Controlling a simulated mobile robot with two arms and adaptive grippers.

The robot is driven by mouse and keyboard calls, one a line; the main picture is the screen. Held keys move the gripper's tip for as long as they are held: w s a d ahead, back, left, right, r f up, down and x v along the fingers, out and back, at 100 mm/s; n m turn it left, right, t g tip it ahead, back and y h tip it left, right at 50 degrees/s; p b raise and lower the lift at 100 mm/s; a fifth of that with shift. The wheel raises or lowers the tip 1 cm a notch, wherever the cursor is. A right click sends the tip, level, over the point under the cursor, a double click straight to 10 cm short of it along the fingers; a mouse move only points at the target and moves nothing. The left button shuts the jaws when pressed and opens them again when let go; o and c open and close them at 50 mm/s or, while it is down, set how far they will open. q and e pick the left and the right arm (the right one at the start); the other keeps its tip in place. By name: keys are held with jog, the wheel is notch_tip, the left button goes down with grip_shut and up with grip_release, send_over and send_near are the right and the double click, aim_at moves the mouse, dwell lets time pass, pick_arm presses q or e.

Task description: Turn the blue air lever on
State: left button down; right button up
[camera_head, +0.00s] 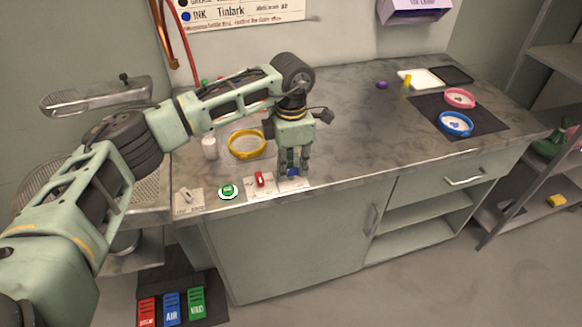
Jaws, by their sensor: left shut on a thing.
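The blue air lever (293,172) is on a pale plate at the front edge of the grey worktop, and little of it shows between my fingers. My left gripper (292,174) points down over that plate and is shut on the blue lever. The lever's exact angle is hidden by the fingers. My left arm reaches in from the left, across the worktop. My right gripper is out of view.
Left of the blue lever are a red lever (260,179), a green button (228,190) and a grey switch (187,196). Red, blue and green pedals lie on the floor. The worktop's middle is clear.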

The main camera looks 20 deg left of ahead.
aim_at(291, 170)
pick_arm(q)
jog(key=shift+w+r, duration=0.1)
dwell(0.3)
jog(key=c, duration=1.7)
grip_release()
notch_tip(291, 170, up, 12)
jog(key=shift+f, duration=0.1)
